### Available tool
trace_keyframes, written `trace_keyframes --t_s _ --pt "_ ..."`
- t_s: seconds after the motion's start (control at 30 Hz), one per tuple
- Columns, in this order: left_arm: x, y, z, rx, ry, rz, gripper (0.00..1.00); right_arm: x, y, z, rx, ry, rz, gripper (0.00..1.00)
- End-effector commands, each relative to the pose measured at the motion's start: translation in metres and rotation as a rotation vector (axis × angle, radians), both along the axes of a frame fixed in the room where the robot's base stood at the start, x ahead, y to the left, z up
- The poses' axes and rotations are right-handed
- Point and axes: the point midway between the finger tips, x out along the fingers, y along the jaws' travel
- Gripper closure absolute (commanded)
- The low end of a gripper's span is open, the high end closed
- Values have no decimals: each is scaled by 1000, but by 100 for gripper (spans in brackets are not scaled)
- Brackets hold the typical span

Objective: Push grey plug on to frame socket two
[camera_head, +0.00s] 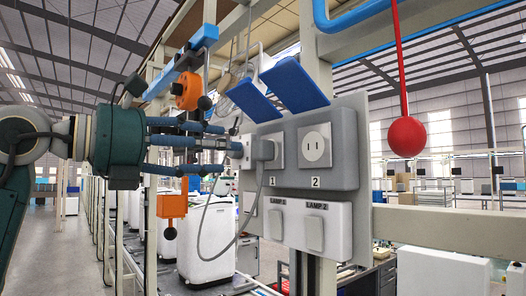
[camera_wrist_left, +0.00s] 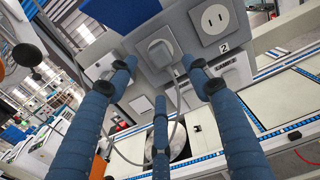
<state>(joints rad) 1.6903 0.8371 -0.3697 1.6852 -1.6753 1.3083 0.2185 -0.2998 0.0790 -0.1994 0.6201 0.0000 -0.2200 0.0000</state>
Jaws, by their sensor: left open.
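The grey plug (camera_head: 266,149) sits in the left socket, above the label 1, on a grey panel. My right gripper is not in view.
Lamp boxes one (camera_head: 276,221) and two (camera_head: 326,229) hang below the sockets. A red ball (camera_head: 407,137) hangs on a red rod at the right. Orange blocks (camera_head: 187,91) are near my left arm. A horizontal beam (camera_head: 440,224) runs right of the panel.

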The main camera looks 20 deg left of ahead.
Motion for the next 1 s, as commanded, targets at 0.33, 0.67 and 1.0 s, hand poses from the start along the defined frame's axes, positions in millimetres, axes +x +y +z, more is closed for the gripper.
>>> trace_keyframes --t_s 0.33,0.67,1.0 --pt "13 -11 1 -1 0 -4 50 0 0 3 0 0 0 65" --pt "50 -40 2 0 1 -4 50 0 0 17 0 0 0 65" --pt "70 -56 1 -1 -1 -3 50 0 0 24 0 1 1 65"
